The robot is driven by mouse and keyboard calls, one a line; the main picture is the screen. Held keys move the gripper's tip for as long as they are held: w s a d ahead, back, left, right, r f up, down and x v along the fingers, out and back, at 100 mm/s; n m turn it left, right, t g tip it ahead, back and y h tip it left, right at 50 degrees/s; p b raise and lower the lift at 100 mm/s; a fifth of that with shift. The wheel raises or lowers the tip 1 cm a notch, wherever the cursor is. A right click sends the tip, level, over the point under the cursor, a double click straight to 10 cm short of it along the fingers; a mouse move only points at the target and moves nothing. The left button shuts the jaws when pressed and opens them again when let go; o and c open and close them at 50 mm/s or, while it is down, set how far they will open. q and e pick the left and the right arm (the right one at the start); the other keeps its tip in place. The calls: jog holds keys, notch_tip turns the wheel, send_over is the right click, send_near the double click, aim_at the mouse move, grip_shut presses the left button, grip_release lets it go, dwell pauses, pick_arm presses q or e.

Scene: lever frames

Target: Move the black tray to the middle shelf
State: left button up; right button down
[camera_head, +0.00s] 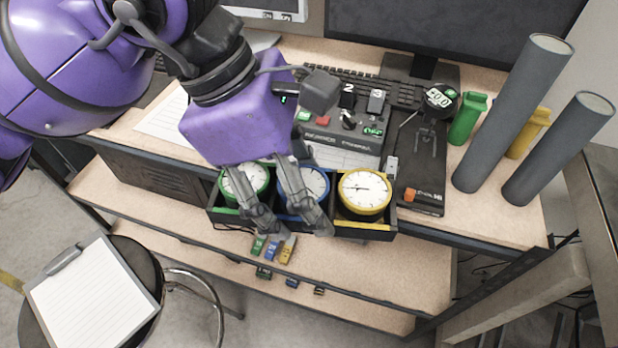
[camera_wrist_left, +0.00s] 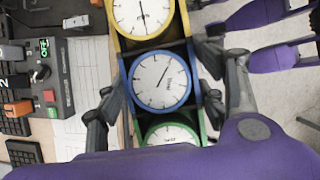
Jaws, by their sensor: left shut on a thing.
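The black tray (camera_head: 392,222) has three compartments with round white dial gauges: green (camera_head: 243,182), blue (camera_head: 307,184) and yellow (camera_head: 364,191). It is at the front edge of the desk top. My left gripper (camera_head: 290,212) reaches down over it and is shut on the tray around its blue-gauge section. In the left wrist view the fingers are on either side of the tray (camera_wrist_left: 160,118), with the blue gauge (camera_wrist_left: 160,80) between them. The middle shelf (camera_head: 405,268) is the wooden board below the desk top. My right gripper is not in view.
A control box (camera_head: 340,135), black device (camera_head: 425,165), two grey cylinders (camera_head: 515,110) (camera_head: 560,148) and green and yellow containers stand on the desk. Small coloured blocks (camera_head: 272,249) are on the shelf below. A stool with a clipboard (camera_head: 92,300) stands at lower left.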

pick_arm(q)
jog(key=w+f, duration=0.3)
jog(key=w, duration=0.1)
jog(key=w+f, duration=0.3)
jog(key=w, duration=0.1)
jog(key=w+f, duration=0.2)
jog(key=w, duration=0.3)
jog(key=shift+w+d+f+p, duration=0.1)
jog(key=shift+d+f+p, duration=0.3)
jog(key=shift+w+f, duration=0.2)
jog(key=shift+f, duration=0.75)
jog(key=shift+w+f, duration=0.2)
jog(key=shift+f, duration=0.7)
jog(key=shift+f, duration=0.2)
jog(key=o, duration=0.9)
jog(key=shift+f, duration=0.1)
jog(key=o, duration=0.4)
